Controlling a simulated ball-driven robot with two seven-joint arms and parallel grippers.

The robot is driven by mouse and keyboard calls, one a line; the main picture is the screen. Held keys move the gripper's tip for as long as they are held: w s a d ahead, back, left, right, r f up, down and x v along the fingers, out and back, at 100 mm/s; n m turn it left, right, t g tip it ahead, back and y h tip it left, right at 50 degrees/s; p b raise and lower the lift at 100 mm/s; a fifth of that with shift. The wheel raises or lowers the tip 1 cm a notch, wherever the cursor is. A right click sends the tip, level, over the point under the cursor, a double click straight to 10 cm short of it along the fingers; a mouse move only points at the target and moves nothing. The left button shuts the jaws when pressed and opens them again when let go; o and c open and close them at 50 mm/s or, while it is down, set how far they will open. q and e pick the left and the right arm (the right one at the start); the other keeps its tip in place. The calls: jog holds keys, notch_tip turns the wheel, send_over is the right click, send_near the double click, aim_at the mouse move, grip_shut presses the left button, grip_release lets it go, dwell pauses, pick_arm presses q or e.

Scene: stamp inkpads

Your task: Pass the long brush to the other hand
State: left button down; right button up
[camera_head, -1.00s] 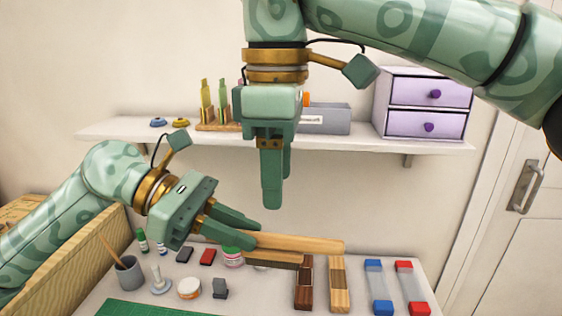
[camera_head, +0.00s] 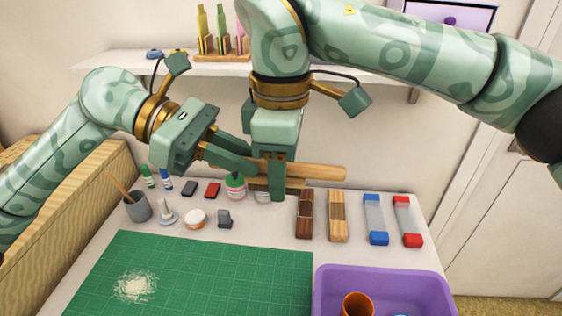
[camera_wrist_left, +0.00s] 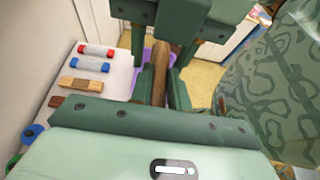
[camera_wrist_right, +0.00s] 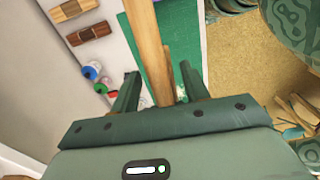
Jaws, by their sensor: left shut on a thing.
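The long brush (camera_head: 322,172) is a light wooden bar held level above the back of the table; it also shows in the left wrist view (camera_wrist_left: 160,72) and right wrist view (camera_wrist_right: 150,55). My left gripper (camera_head: 250,158) is shut on its left part. My right gripper (camera_head: 278,188) points down over the brush, just right of the left fingertips. In the right wrist view its fingers (camera_wrist_right: 158,88) stand apart, one on each side of the brush. The right gripper hides part of the brush in the head view.
Below lie a green cutting mat (camera_head: 215,262), a purple bin (camera_head: 440,285) at the front right, a grey brush cup (camera_head: 138,207), small jars and blocks, wooden blocks (camera_head: 338,222), and blue-ended (camera_head: 375,215) and red-ended (camera_head: 407,220) clear bars. A wall shelf (camera_head: 120,62) runs behind.

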jog(key=c, duration=0.8)
pick_arm(q)
jog(key=c, duration=1.3)
grip_release()
jog(key=shift+o, duration=0.2)
